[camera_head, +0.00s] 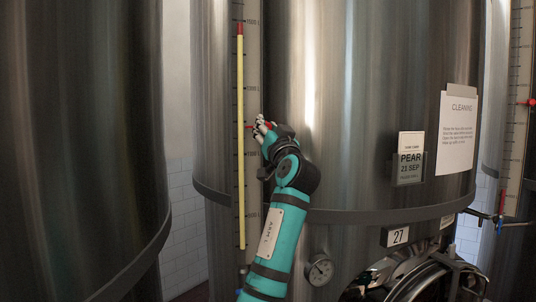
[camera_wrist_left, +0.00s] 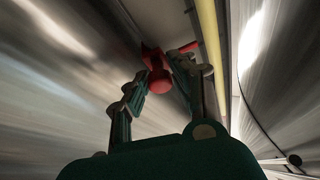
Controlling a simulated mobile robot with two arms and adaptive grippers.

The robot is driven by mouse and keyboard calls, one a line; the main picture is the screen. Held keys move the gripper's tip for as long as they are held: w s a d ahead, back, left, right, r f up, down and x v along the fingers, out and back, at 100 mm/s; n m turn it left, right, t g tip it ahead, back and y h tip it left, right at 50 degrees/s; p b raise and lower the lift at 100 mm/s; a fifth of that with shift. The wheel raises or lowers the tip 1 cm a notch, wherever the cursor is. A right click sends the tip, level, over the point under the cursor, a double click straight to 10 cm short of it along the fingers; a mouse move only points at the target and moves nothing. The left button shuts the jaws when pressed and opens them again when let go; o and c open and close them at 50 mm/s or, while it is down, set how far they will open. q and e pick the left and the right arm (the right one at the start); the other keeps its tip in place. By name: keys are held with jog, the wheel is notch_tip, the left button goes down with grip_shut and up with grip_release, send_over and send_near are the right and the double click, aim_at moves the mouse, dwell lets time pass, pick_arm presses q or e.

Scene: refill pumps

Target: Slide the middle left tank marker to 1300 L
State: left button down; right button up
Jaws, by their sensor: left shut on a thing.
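The middle tank (camera_head: 345,90) carries a pale scale strip (camera_head: 252,50) with a yellow level tube (camera_head: 240,90) on its left side. The red marker (camera_head: 249,127) sits on this strip, between two printed labels that are too small to read surely. Its red body (camera_wrist_left: 158,78) shows between the fingers in the left wrist view, beside the yellow tube (camera_wrist_left: 210,30). My left gripper (camera_head: 262,125) is shut on the marker and hides part of it in the head view. My right gripper is not in view.
Another tank (camera_head: 75,120) stands at the left, across a narrow gap. A tank at the right edge has its own red marker (camera_head: 527,102). A gauge (camera_head: 319,270), a PEAR sign (camera_head: 410,168) and a hatch (camera_head: 425,280) are on the middle tank, right of my arm.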

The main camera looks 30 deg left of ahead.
pick_arm(q)
notch_tip(320, 180, up, 8)
jog(key=p, duration=0.3)
jog(key=shift+r, duration=0.15)
jog(key=shift+r+p, duration=0.5)
jog(key=shift+r, duration=0.3)
jog(key=c, duration=1.1)
grip_release()
jog(key=v, duration=1.2)
jog(key=shift+w+f, duration=0.1)
